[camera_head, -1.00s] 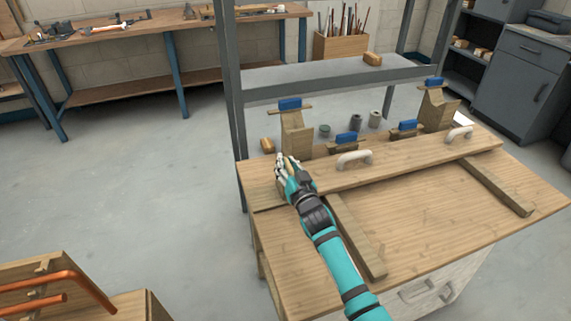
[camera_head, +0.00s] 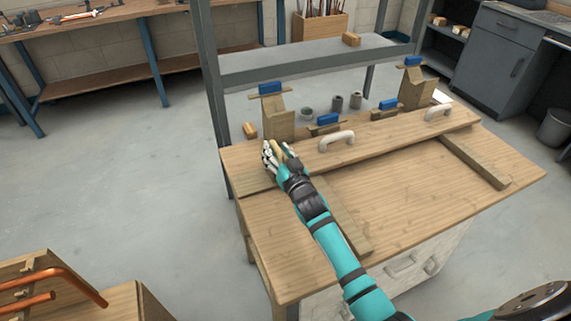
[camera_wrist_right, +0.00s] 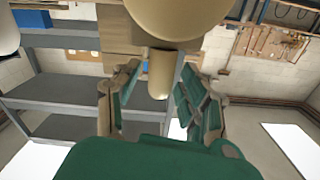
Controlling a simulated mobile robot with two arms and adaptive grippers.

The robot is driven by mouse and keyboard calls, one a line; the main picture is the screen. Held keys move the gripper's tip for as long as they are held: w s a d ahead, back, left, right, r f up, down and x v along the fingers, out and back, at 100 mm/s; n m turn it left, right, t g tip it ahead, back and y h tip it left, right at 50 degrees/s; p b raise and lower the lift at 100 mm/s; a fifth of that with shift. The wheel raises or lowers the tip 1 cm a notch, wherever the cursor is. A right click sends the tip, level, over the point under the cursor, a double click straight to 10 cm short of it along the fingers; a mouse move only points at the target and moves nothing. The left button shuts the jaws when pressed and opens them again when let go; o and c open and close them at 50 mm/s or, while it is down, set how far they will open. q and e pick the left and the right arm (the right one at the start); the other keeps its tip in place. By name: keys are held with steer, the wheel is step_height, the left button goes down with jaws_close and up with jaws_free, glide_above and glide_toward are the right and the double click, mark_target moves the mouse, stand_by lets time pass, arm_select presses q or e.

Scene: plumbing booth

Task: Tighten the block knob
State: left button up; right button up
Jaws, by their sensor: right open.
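My right gripper (camera_head: 277,156) is at the left end of the wooden plank on the bench, just in front of the left wooden block (camera_head: 279,124). In the right wrist view its fingers (camera_wrist_right: 158,84) are open, one on each side of a pale tan cylinder (camera_wrist_right: 159,76). That cylinder appears to be the stem of the knob, below a larger rounded tan part (camera_wrist_right: 175,16). I cannot tell whether the fingers touch it. In the head view the gripper mostly hides the knob. My left gripper is not in view.
The bench top (camera_head: 410,190) is clear in the middle. White handles (camera_head: 336,140) stand on the plank (camera_head: 385,135). Blue-topped clamps (camera_head: 328,119) and grey cylinders (camera_head: 338,103) are behind it. A metal shelf frame (camera_head: 300,72) rises behind. Copper pipes (camera_head: 70,280) lie at lower left.

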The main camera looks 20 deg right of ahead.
steer(key=s, duration=1)
steer(key=shift+d, duration=0.2)
